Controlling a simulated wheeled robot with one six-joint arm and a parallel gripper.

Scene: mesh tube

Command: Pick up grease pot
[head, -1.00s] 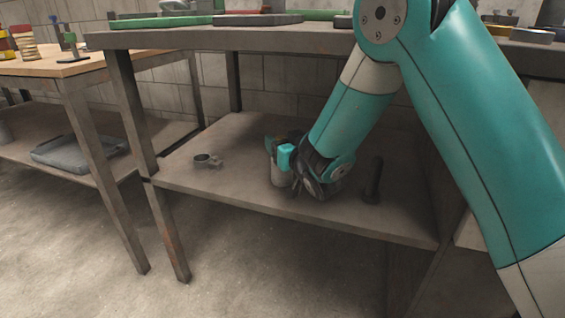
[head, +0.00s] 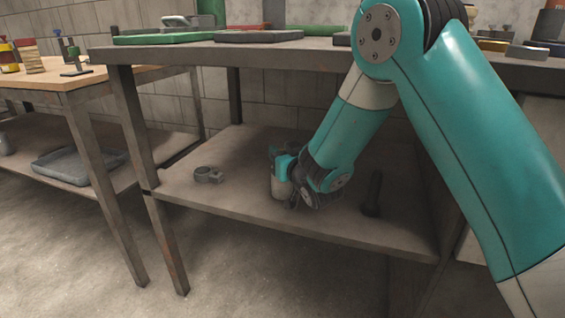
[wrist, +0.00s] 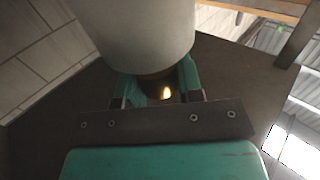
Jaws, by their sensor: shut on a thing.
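The grease pot is a pale cylinder (head: 279,187) at the front middle of the lower shelf, just left of my wrist. My gripper (head: 284,166) is at its upper part, with a teal finger showing against it. In the wrist view the pale pot body (wrist: 135,30) fills the top middle. The teal fingers of my gripper (wrist: 160,85) are shut on either side of a dark, shiny narrower part of the pot. I cannot tell whether the pot's base touches the shelf.
The lower shelf (head: 235,165) also holds a grey ring clamp (head: 208,175) at left and a dark upright bolt-like part (head: 373,193) right of my wrist. A table leg (head: 130,130) stands at left.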

